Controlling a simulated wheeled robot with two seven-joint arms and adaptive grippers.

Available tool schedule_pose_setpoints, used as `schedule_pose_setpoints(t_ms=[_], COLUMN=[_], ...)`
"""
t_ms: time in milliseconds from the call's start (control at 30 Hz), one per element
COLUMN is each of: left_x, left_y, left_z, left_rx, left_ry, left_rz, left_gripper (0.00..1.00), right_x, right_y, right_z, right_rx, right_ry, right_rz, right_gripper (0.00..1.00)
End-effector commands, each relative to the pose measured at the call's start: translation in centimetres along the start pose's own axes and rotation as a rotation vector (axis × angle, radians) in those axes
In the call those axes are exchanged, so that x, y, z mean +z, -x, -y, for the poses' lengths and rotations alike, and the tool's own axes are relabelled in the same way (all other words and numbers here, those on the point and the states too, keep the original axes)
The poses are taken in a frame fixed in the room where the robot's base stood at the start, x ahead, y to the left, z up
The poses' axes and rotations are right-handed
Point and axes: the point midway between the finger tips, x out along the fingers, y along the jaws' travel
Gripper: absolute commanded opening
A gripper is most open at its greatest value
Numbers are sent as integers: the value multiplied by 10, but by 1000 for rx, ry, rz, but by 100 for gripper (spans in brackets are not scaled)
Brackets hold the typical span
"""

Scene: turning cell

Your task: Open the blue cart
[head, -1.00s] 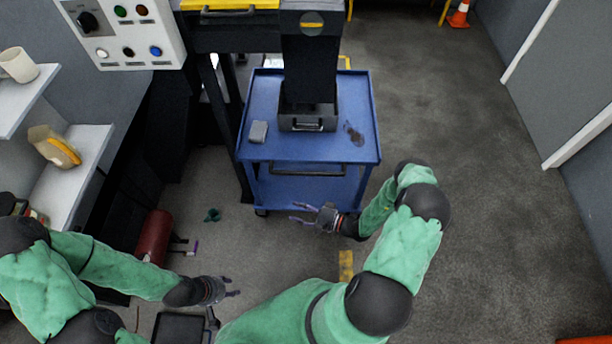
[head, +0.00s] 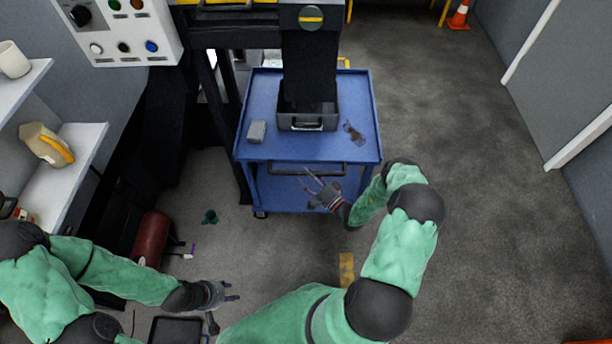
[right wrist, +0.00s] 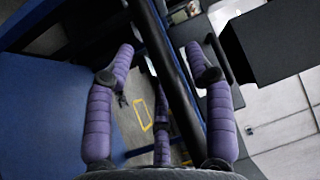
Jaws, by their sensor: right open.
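The blue cart (head: 262,150) stands in the middle of the head view, with a dark bar handle (head: 290,171) along its near side. My right gripper (head: 311,181) is open just below and in front of that handle. In the right wrist view its purple fingers (right wrist: 160,52) are spread, and a dark bar (right wrist: 178,95) runs between them in the picture. I cannot tell whether they touch it. Blue cart surface (right wrist: 45,110) fills the left of that view. My left gripper (head: 231,291) is open and empty at lower left, away from the cart.
On the cart top are a dark bin (head: 320,123), a grey block (head: 257,131) and a dark item (head: 354,132). Floor to the right is clear.

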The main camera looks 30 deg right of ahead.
Motion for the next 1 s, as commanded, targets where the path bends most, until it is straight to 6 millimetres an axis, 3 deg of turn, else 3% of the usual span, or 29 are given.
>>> schedule_pose_setpoints(t_ms=[200, 467, 667, 1000], left_x=[0, 0, 0, 0], left_y=[-4, -4, -4, -1], left_z=[1, 1, 1, 0], left_rx=[0, 0, 0, 0], left_ry=[0, 0, 0, 0], left_rz=[0, 0, 0, 0], left_gripper=[40, 40, 40, 40], right_x=[1, 1, 1, 5], right_y=[-13, -14, -14, -9], right_z=[0, 0, 0, 2], right_rx=[1, 1, 1, 1], right_ry=[-1, -2, -1, -4], right_rz=[1, 1, 1, 1], right_gripper=[54, 54, 0, 0])
